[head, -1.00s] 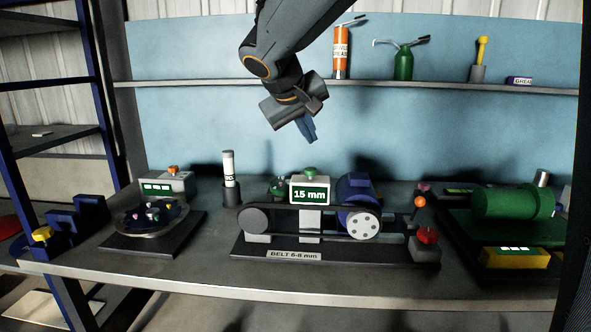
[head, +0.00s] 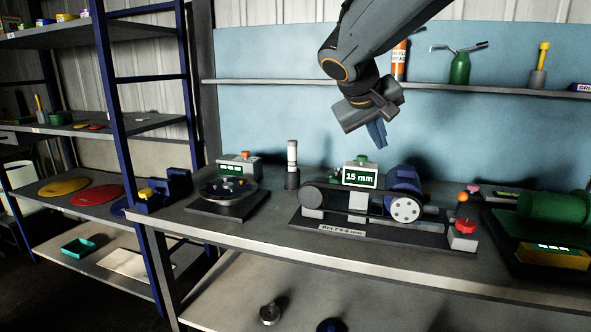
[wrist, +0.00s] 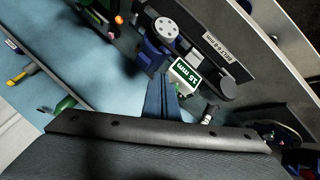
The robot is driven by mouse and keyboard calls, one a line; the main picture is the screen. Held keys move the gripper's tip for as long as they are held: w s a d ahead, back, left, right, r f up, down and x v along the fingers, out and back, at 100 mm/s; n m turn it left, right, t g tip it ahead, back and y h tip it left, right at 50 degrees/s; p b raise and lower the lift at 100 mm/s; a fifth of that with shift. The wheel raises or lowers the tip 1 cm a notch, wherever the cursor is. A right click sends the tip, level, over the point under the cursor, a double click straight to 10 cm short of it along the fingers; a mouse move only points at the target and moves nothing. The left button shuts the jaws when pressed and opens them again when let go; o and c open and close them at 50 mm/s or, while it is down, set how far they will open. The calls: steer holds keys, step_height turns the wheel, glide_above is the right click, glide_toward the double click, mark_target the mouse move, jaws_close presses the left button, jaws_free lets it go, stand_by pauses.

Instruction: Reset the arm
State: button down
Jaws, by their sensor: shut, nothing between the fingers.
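My gripper (head: 377,134) hangs from my arm in the upper middle of the head view, above the bench and in front of the blue back panel. Its blue fingers are together and empty. In the wrist view the shut fingers (wrist: 160,100) point toward the belt rig (wrist: 215,75), apart from it. In the head view the belt rig (head: 362,229) stands on the bench below and touches nothing of mine. Its display reads 15 mm (head: 360,177), and its plate carries a belt label.
A bench (head: 240,232) holds a small dish rig (head: 226,206), a white-capped bottle (head: 292,160) and a green motor (head: 555,207). A shelf behind holds an orange tube (head: 399,62) and a green oil can (head: 460,67). A blue-framed rack (head: 112,90) stands at left. Air around my gripper is clear.

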steer(key=s+f+g+y, duration=0.2)
steer(key=s+f+g, duration=0.1)
steer(key=s+f, duration=0.9)
steer(key=s+f+m+g+y, duration=0.1)
steer(key=s+f+g+y, duration=0.2)
steer(key=s+f, duration=0.9)
step_height(320, 180, down, 5)
steer(key=shift+d+f+m+y, duration=0.2)
steer(key=shift+d+m+y, duration=0.05)
steer(key=shift+m+y, duration=0.05)
